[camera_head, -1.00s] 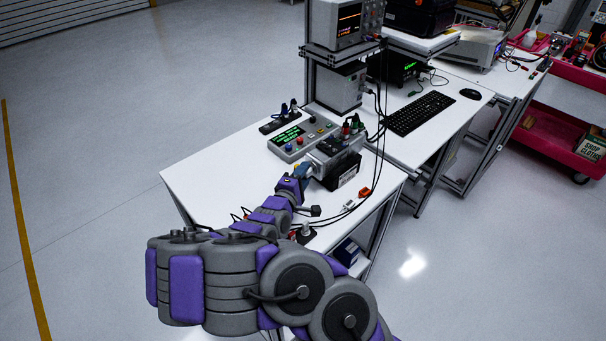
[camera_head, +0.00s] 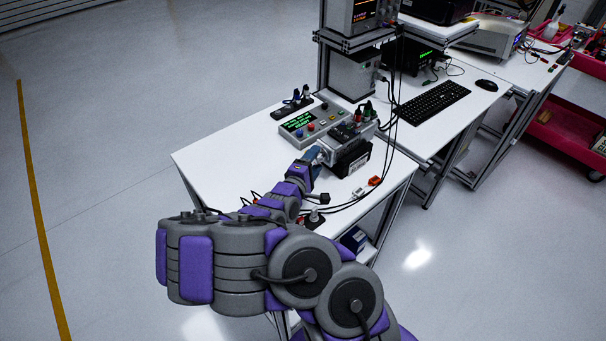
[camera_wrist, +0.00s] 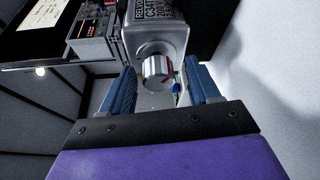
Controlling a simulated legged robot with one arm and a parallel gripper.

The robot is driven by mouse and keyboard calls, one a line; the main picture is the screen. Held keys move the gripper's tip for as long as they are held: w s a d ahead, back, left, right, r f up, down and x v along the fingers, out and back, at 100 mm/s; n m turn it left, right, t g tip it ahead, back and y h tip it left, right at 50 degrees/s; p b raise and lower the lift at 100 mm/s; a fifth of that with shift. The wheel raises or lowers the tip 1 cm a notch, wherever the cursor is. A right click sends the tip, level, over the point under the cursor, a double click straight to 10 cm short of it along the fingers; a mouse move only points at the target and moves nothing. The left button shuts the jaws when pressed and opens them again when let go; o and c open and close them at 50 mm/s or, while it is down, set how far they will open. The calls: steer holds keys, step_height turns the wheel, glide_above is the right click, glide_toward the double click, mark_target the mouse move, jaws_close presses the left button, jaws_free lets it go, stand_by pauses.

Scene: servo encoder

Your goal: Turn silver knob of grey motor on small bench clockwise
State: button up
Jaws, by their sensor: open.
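The grey motor (camera_head: 345,135) sits on the small white bench (camera_head: 230,158), on a black block. In the wrist view the motor housing (camera_wrist: 155,25) carries printed lettering, and its silver knob (camera_wrist: 157,69) faces me. The knob has a red mark on its right side. My gripper (camera_wrist: 160,88) is open, with one blue finger on each side of the knob. Gaps show between the fingers and the knob, so I see no contact. In the head view my gripper (camera_head: 312,157) is at the near end of the motor, and my arm hides the knob.
A keyboard (camera_head: 438,104) is on the neighbouring bench. The bench's left part is clear.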

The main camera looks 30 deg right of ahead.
steer(key=p+v, duration=0.4)
steer(key=v, duration=1.3)
steer(key=shift+a+f+p, duration=0.15)
steer(key=shift+p, duration=0.15)
steer(key=w+a+r+n+g+y+p, duration=0.1)
steer(key=w+a+n+g+p, duration=0.3)
steer(key=n+p, duration=0.8)
steer(key=w+d+r+n+g+p, duration=0.1)
steer(key=w+d+r+g+p, duration=0.3)
steer(key=p, duration=0.6)
steer(key=shift+t, duration=0.3)
steer(key=p+x, duration=0.1)
steer(key=x, duration=1.4)
steer(key=shift+d, duration=0.3)
steer(key=shift+c, duration=0.2)
